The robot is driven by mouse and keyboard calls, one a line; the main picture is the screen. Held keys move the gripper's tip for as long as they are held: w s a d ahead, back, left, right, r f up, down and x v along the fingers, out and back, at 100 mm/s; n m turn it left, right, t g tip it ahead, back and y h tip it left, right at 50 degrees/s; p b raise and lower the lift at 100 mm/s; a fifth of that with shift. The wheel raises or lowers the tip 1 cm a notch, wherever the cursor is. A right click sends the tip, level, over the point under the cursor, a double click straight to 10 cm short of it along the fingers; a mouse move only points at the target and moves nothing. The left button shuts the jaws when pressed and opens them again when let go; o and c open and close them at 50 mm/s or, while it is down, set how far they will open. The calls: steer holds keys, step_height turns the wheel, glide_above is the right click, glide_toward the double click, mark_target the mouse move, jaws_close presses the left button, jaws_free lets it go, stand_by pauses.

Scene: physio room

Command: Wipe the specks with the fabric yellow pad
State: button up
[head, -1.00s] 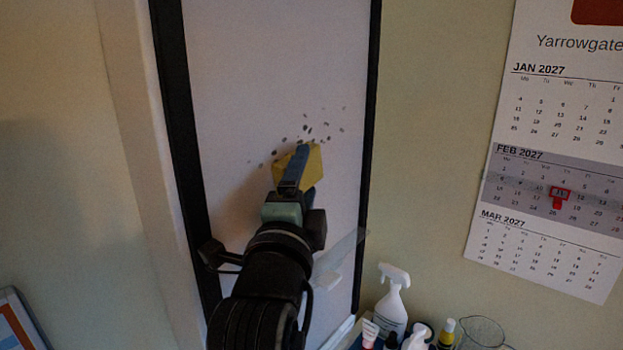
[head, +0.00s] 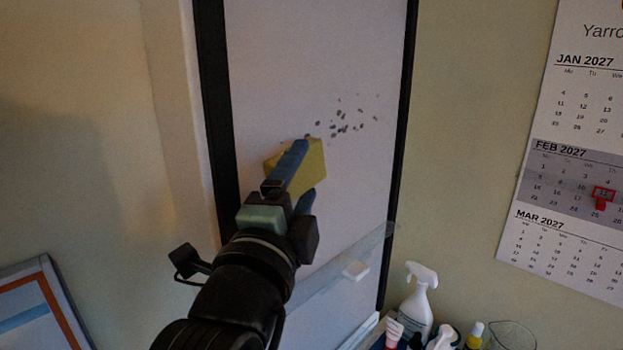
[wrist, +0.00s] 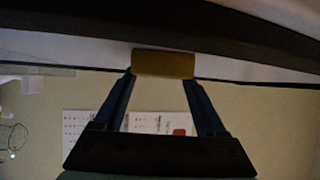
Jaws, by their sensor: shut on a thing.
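The yellow fabric pad (head: 314,165) is held between the blue fingers of my gripper (head: 290,165). In the wrist view the pad (wrist: 163,63) spans the gap between the fingertips of my gripper (wrist: 161,80). The pad is at the white board (head: 320,60); I cannot tell whether it touches the surface. Several dark specks (head: 343,128) are scattered on the board, up and to the right of the pad. My gripper may hide part of the board below the pad.
A white spray bottle (head: 416,305) and other small bottles stand at lower right. A calendar (head: 580,150) hangs on the right wall. A dark frame edges the board.

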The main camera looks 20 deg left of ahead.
steer(key=w+d+r+p, duration=0.1)
steer(key=w+d, duration=0.2)
steer(key=w, duration=0.6)
steer(key=w+d+r+p, duration=0.1)
steer(key=w+d+r, duration=0.1)
steer(key=w, duration=0.7)
steer(key=shift+d, duration=0.65)
stand_by(1.1)
steer(key=shift+s, duration=0.1)
steer(key=s+d, duration=0.2)
steer(key=d, duration=0.3)
steer(key=shift+d, duration=0.4)
steer(key=shift+s+d, duration=0.25)
steer(key=shift+d, duration=0.45)
steer(key=shift+s+d, duration=0.25)
steer(key=shift+d, duration=0.45)
